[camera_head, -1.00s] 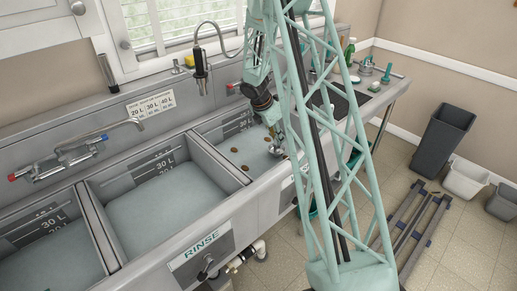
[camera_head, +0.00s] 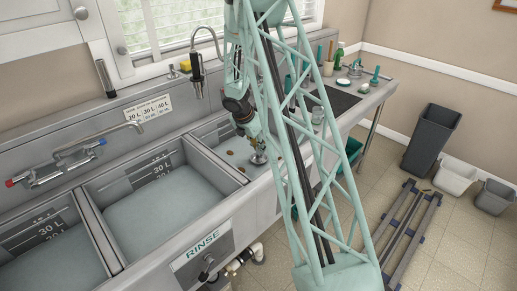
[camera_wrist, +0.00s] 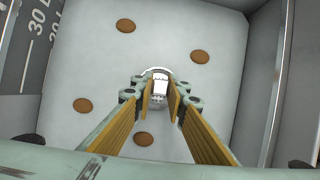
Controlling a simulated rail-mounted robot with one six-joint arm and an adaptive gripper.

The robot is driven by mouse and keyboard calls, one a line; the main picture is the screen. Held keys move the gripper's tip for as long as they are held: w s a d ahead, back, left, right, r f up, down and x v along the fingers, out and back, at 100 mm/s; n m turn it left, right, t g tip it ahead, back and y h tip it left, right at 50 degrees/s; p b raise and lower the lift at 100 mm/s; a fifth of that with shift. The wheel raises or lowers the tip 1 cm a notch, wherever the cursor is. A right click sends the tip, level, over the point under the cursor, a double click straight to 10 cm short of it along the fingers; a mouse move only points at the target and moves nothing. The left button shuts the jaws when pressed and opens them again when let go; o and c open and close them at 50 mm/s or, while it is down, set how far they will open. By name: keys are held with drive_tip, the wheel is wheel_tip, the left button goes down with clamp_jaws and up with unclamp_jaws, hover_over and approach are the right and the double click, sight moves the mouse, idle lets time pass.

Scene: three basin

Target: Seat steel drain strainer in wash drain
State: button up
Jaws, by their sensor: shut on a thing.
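My gripper (camera_head: 257,146) points down into the right-hand basin (camera_head: 205,134), close to its right end. In the wrist view my gripper (camera_wrist: 160,98) is shut on a shiny steel piece, the strainer (camera_wrist: 160,76), between its tan finger pads. The strainer is small in the head view, at the gripper's tip (camera_head: 258,158). Pale basin floor (camera_wrist: 75,55) surrounds it in the wrist view. The wash drain cannot be made out; the strainer and fingers cover the floor there. I cannot tell whether the strainer touches the floor.
Several brown discs (camera_wrist: 200,57) lie scattered on the basin floor around the gripper. Basin walls (camera_wrist: 262,80) rise close by. The rinse basin (camera_head: 160,205) lies to the left. A faucet (camera_head: 85,150) and a hanging sprayer (camera_head: 196,75) are at the back.

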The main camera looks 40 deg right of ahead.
sight(257, 159)
drive_tip(key=shift+f+b, duration=2.1)
drive_tip(key=shift+f, duration=0.65)
drive_tip(key=shift+f+b, duration=1.3)
drive_tip(key=shift+f, duration=0.7)
idle(1.3)
drive_tip(key=o, duration=0.9)
drive_tip(key=shift+o, duration=0.2)
drive_tip(key=shift+r, duration=0.2)
drive_tip(key=v, duration=1.1)
drive_tip(key=shift+a+r, duration=0.2)
drive_tip(key=shift+r, duration=0.15)
